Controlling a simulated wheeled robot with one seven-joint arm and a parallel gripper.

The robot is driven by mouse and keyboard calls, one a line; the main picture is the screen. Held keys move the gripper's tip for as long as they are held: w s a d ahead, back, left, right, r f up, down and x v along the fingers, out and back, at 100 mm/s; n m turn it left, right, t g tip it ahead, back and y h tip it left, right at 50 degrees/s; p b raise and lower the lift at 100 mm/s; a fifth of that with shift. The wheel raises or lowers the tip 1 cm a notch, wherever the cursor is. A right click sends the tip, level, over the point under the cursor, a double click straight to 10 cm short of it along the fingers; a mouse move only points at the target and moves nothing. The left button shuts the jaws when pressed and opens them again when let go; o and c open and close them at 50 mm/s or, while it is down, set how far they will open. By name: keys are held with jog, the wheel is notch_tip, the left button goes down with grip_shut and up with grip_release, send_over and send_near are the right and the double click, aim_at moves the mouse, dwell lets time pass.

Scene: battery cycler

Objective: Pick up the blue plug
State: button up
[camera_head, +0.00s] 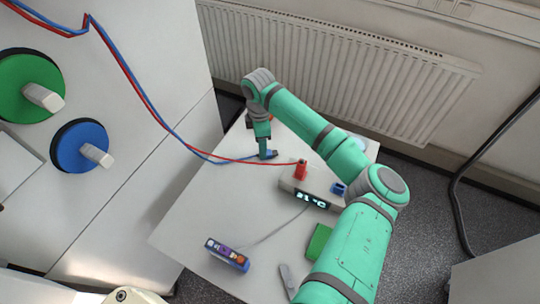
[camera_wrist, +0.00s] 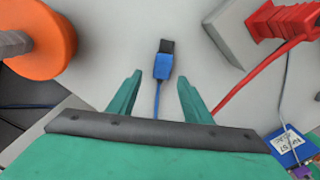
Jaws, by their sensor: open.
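The blue plug (camera_wrist: 162,66) has a dark tip and lies on the white table in the wrist view, just past and between my fingertips. Its blue cable runs back between the fingers. In the head view the blue plug (camera_head: 268,154) shows as a small blue and dark shape beside my gripper (camera_head: 264,148). My gripper (camera_wrist: 159,82) is open, with nothing between its fingertips but the view of the plug and cable. How far the fingertips are above the table I cannot tell.
A red plug (camera_head: 300,171) stands on a grey device (camera_head: 322,187) with a lit display and a blue socket (camera_head: 338,189). A battery pack (camera_head: 227,254) and a green block (camera_head: 319,242) are nearer. An orange knob (camera_wrist: 40,40) is left in the wrist view. The table's left part is clear.

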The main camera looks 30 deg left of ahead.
jog(key=f, duration=0.1)
jog(key=d+f, duration=0.1)
jog(key=f, duration=0.1)
jog(key=shift+w+d+f, duration=0.15)
jog(key=shift+w+d, duration=0.05)
jog(key=shift+w, duration=0.2)
jog(key=shift+w+d+f, duration=0.2)
jog(key=shift+d, duration=0.15)
jog(key=c, duration=1.1)
jog(key=shift+s+a+r, duration=0.15)
jog(key=shift+s+a, duration=0.1)
jog(key=shift+a, duration=0.25)
grip_shut()
jog(key=r, duration=0.3)
jog(key=shift+d+r, duration=0.2)
jog(key=shift+d, duration=0.15)
jog(key=s+d+r, duration=0.8)
jog(key=s+r, duration=0.1)
jog(key=s, duration=0.2)
jog(key=shift+r, duration=0.2)
jog(key=shift+d, duration=0.15)
